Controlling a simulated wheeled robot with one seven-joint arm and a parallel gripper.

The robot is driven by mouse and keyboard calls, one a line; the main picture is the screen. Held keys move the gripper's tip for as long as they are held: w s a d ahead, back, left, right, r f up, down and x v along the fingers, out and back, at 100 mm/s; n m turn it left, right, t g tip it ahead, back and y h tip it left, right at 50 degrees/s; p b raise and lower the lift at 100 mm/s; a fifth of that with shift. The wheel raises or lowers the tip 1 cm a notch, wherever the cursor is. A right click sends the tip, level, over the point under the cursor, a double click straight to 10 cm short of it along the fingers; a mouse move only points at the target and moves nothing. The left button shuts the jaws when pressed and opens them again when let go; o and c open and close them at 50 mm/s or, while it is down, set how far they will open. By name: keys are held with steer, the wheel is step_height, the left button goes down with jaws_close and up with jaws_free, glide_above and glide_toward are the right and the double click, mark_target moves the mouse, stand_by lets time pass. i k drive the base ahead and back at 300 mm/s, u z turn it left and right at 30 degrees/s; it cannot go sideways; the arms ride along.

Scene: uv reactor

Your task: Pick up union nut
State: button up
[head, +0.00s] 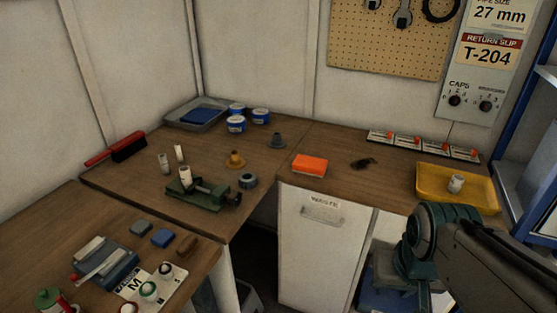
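A dark grey ring-shaped part (248,181), which looks like the union nut, lies on the wooden bench just right of a green vise (205,192). It is near the bench's front edge, and nothing is touching it from above. A brass-coloured flanged fitting (235,160) and a grey flanged fitting (276,141) stand behind it, so I cannot be fully sure which part is the nut. My arm shows at the lower right, well away from these parts. My gripper's fingertips are not visible.
An orange block (309,165) and a dark smudge (363,163) are on the right bench. A yellow tray (434,193) holds a pale cylinder (456,183). Blue tins (236,124) stand at the back. A gap separates the near left bench (60,228) from the waste cabinet (318,245).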

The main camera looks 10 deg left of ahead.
mark_target(247, 180)
steer(key=i, duration=0.55)
steer(key=u, duration=0.75)
steer(key=i, duration=0.45)
steer(key=u, duration=0.55)
